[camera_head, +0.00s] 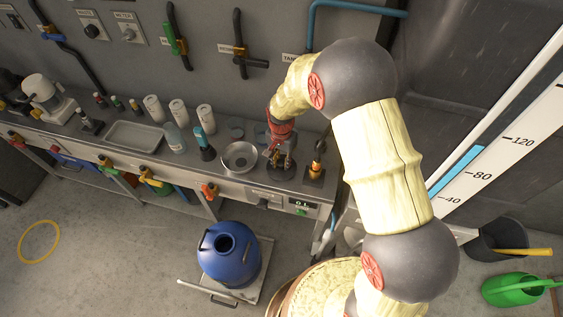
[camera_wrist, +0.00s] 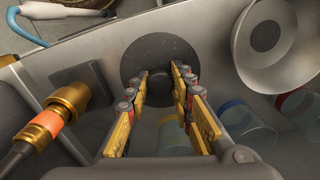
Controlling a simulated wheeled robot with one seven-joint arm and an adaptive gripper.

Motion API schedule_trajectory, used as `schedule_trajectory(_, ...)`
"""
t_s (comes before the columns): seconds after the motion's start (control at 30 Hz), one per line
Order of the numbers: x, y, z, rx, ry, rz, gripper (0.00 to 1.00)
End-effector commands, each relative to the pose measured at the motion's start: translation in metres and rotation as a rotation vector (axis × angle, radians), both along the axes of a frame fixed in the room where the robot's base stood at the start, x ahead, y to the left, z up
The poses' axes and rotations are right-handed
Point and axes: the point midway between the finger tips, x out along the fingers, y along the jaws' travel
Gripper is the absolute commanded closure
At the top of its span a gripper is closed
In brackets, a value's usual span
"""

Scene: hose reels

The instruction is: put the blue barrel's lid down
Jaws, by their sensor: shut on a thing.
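The blue barrel (camera_head: 229,254) stands on a low platform on the floor, its round mouth uncovered and dark inside. The lid is a dark grey disc with a knob (camera_wrist: 152,55), seen ahead of the fingers in the wrist view. In the head view the lid (camera_head: 284,172) is at the right end of the bench, beneath my gripper (camera_head: 278,155). My gripper (camera_wrist: 162,80) is shut on the lid's knob, partly hidden between the fingers. I cannot tell whether the lid touches the surface under it.
A metal bowl (camera_head: 240,157) is close left of the lid on the bench (camera_head: 100,145). A brass and black fitting (camera_head: 315,172) stands close right; it also shows in the wrist view (camera_wrist: 50,120). Clear glass jars (camera_wrist: 240,118) are near the fingers. Bottles and a tray stand farther left.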

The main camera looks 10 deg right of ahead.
Motion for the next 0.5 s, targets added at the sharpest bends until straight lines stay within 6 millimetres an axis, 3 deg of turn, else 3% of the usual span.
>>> schedule_trajectory(0.1, -0.0002, 0.0, -0.0035, 0.0, 0.0, 0.0, 1.0)
schedule_trajectory(0.13, -0.0002, 0.0, -0.0027, 0.0, 0.0, 0.0, 0.75)
schedule_trajectory(0.4, -0.0002, 0.0, -0.0024, 0.0, 0.0, 0.0, 0.6)
schedule_trajectory(0.5, -0.0002, 0.0, -0.0024, 0.0, 0.0, 0.0, 0.58)
